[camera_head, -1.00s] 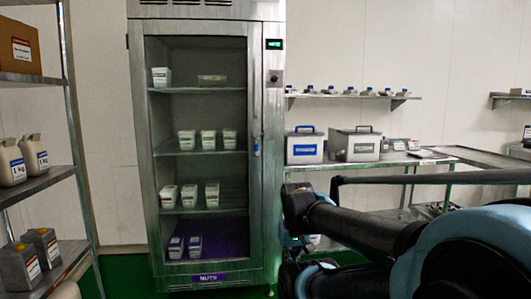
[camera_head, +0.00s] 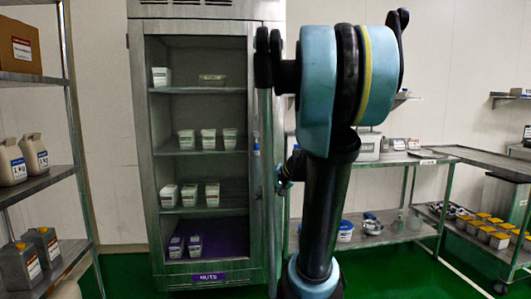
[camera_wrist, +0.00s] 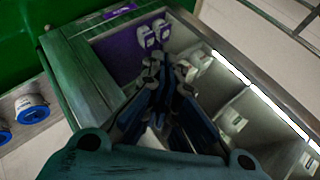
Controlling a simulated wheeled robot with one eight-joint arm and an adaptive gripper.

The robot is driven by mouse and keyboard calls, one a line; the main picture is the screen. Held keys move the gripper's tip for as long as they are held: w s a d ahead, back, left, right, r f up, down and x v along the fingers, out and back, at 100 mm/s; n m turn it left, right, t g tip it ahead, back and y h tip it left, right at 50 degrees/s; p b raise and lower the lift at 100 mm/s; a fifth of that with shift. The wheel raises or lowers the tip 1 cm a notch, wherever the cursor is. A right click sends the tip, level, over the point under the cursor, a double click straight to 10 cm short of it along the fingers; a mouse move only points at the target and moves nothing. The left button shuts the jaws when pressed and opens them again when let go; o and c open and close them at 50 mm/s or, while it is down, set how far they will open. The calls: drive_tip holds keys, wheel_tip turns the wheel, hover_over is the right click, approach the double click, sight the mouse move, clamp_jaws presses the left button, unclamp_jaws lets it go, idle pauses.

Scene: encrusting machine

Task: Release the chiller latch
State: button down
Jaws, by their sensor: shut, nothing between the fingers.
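The chiller (camera_head: 167,235) is a tall steel cabinet with a clear-fronted door, left of the middle in the head view. A small blue-tipped latch handle (camera_head: 256,148) shows on the right side of its door. My gripper (camera_head: 283,180) is mostly hidden beside my arm, right of the door edge and lower than the handle. In the wrist view, my gripper (camera_wrist: 157,65) is shut and empty, seen against the chiller (camera_wrist: 85,85) front and its tubs. I cannot make out the latch in the wrist view. The door looks shut.
White tubs stand on the chiller shelves. A steel rack (camera_head: 35,190) with jugs stands at the left. A steel bench (camera_head: 395,158) with boxes is behind my arm at the right. Green floor (camera_head: 385,270) shows at the lower right.

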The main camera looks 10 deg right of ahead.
drive_tip(key=w+d+r+m+t+y, duration=0.1)
drive_tip(key=w+d+r+m+t, duration=0.1)
drive_tip(key=w+d, duration=0.3)
drive_tip(key=w+d+r+m+t+y, duration=0.1)
drive_tip(key=w+d+r+t, duration=0.3)
drive_tip(key=w, duration=0.7)
drive_tip(key=w+d+r+m+t, duration=0.2)
drive_tip(key=w+d+r+m, duration=0.2)
drive_tip(key=w+d, duration=0.3)
drive_tip(key=shift+w+d+r+t+y, duration=0.3)
drive_tip(key=shift+w+r+t+y, duration=0.15)
drive_tip(key=shift+w, duration=0.3)
drive_tip(key=shift+w+a, duration=0.1)
drive_tip(key=shift+w, duration=0.05)
drive_tip(key=x, duration=0.4)
drive_tip(key=a+x, duration=0.1)
drive_tip(key=x, duration=0.2)
drive_tip(key=s+x, duration=0.1)
drive_tip(key=x, duration=0.3)
drive_tip(key=shift+w+a+f, duration=0.1)
drive_tip(key=shift+w+a, duration=0.1)
drive_tip(key=shift+a, duration=0.3)
drive_tip(key=shift+w+a, duration=0.15)
drive_tip(key=shift+a, duration=0.45)
drive_tip(key=shift+d, duration=0.15)
drive_tip(key=shift+f, duration=0.15)
